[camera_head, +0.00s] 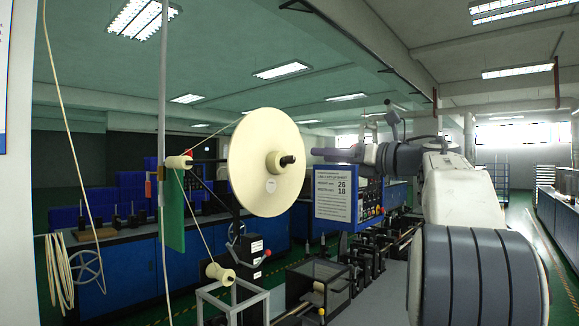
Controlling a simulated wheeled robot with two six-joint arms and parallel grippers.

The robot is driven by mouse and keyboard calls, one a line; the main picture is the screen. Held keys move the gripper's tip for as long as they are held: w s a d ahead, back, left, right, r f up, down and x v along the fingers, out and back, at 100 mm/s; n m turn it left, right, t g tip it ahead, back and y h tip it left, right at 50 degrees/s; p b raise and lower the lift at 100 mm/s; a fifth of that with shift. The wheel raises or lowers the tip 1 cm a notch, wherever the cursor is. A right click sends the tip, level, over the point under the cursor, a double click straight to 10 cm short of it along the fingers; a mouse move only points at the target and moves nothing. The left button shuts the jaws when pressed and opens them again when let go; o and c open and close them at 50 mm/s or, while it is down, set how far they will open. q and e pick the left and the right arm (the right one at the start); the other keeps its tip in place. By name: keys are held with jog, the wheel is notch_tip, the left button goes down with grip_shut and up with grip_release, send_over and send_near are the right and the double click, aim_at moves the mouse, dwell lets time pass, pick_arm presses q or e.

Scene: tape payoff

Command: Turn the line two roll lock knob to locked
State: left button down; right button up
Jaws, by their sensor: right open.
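A large cream tape roll (250,178) stands upright on a spindle left of centre. A small dark knob (288,160) sticks out at the middle of its hub (274,163), facing right; its locked or unlocked position cannot be told. My right gripper (316,153) is level with the knob, a short way to its right, pointing left at it. It appears apart from the knob and is open, with nothing visible between its fingers. My left gripper is out of view.
A blue control panel (336,215) with a white sign stands just below my right gripper. A tape strand runs from the roll to a small guide roller (179,162). A lower roller (219,273) and metal frames stand in front. A green panel (174,215) hangs at left.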

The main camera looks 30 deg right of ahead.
aim_at(294, 159)
jog(key=shift+n+g, duration=0.3)
jog(key=shift+n, duration=0.2)
jog(key=p+x, duration=0.1)
jog(key=x, duration=0.1)
jog(key=p+x, duration=0.1)
jog(key=x, duration=0.2)
jog(key=p+x, duration=0.1)
jog(key=x, duration=0.2)
jog(key=shift+w+d+f+p, duration=0.2)
jog(key=shift+w+f+p, duration=0.15)
jog(key=shift+f+p, duration=0.05)
jog(key=shift+w+a+f, duration=0.1)
jog(key=shift+w, duration=0.2)
jog(key=shift+c, duration=0.3)
grip_shut()
